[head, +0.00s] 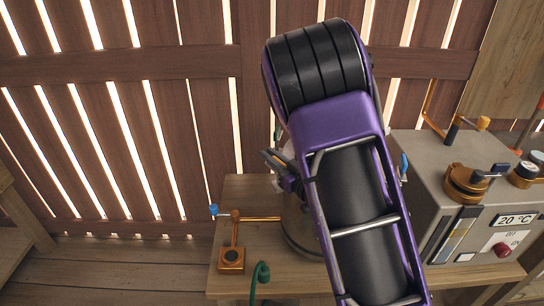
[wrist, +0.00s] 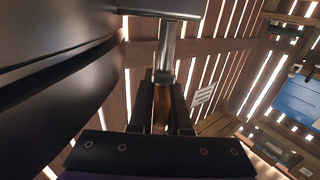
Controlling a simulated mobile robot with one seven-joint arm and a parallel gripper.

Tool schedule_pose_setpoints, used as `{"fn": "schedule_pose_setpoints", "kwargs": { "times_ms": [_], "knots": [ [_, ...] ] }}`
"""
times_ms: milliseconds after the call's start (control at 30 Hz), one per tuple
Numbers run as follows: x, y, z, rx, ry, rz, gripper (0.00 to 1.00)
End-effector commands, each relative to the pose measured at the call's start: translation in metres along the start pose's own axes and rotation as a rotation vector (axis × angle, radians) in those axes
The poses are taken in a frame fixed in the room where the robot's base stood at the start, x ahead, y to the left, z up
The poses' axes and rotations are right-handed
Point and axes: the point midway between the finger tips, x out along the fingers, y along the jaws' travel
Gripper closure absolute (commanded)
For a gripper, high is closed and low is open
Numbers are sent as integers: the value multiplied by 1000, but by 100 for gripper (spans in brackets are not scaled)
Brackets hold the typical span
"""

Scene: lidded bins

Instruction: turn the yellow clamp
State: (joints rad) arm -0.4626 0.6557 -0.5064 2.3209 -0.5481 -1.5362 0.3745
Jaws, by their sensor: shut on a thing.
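My gripper (head: 275,162) shows in the head view only as dark fingers at the left of my purple arm, over a metal vessel on the bench. In the wrist view the two black fingers of my gripper (wrist: 162,90) stand close together, just below a shiny metal post (wrist: 167,48). Between them is a narrow golden-brown piece, which looks like the yellow clamp (wrist: 160,120); the fingers are shut on it. Most of the clamp is hidden by the fingers. In the head view my arm covers this spot, so I cannot make out the clamp there.
The wooden bench (head: 235,195) carries an orange valve (head: 232,256) with a blue-tipped pipe at left and a green hooked pipe (head: 261,273) at its front. A grey machine (head: 424,165) with dials stands at right. A slatted wooden wall (head: 130,135) closes the back.

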Motion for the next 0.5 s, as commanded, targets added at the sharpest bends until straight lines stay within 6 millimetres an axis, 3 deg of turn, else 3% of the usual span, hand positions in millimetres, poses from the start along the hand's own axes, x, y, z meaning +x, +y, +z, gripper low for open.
{"fn": "schedule_pose_setpoints", "kwargs": {
  "times_ms": [367, 400, 500],
  "knots": [
    [1, 0, -2, -2, 6, -7, 100],
    [1, 0, -3, -2, 7, -7, 81],
    [1, 0, -2, -2, 6, -6, 63]
  ]
}}
